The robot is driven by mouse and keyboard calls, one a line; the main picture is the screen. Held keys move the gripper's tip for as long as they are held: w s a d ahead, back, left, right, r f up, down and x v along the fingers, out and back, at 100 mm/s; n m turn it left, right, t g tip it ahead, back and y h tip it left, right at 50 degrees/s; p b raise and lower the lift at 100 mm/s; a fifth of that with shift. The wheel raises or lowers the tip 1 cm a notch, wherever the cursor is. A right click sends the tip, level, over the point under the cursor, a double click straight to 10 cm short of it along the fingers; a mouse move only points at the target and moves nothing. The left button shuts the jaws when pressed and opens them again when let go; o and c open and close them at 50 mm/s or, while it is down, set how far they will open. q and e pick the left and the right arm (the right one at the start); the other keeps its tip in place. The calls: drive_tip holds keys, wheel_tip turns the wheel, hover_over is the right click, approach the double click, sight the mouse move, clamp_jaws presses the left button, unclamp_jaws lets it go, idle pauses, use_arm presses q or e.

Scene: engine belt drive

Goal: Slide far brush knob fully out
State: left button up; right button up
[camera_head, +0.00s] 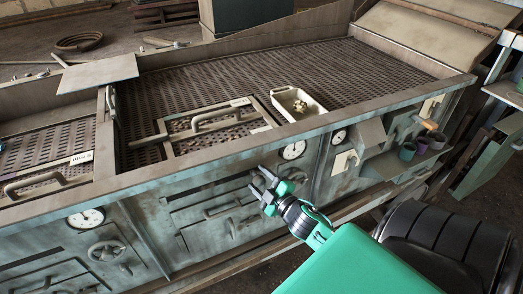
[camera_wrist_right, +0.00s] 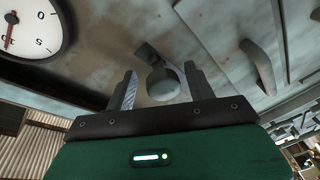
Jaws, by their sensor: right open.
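A dark rounded knob on a short bracket-like stem (camera_wrist_right: 163,82) sticks out from the worn grey-green panel in the right wrist view. It lies between the two fingers of my right gripper (camera_head: 262,181), seen from the wrist, with no clear contact on either side. My right gripper is open and empty, in front of the cabinet's front panel (camera_head: 225,180) below a round gauge. In the head view the gripper hides this knob. I cannot tell whether this is the far brush knob. My left gripper is not in view.
A white gauge (camera_head: 293,150) sits just above my right gripper. A long handle (camera_wrist_right: 257,66) stands out from the panel at right in the wrist view. A metal tray (camera_head: 298,105) lies on the perforated top. Several cups and a wooden-handled tool (camera_head: 430,124) are at the right end.

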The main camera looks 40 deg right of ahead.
drive_tip(key=shift+a, duration=0.1)
drive_tip(key=shift+s, duration=0.3)
drive_tip(key=s+b, duration=0.4)
drive_tip(key=s, duration=0.9)
drive_tip(key=shift+a, duration=0.2)
drive_tip(key=shift+f, duration=0.1)
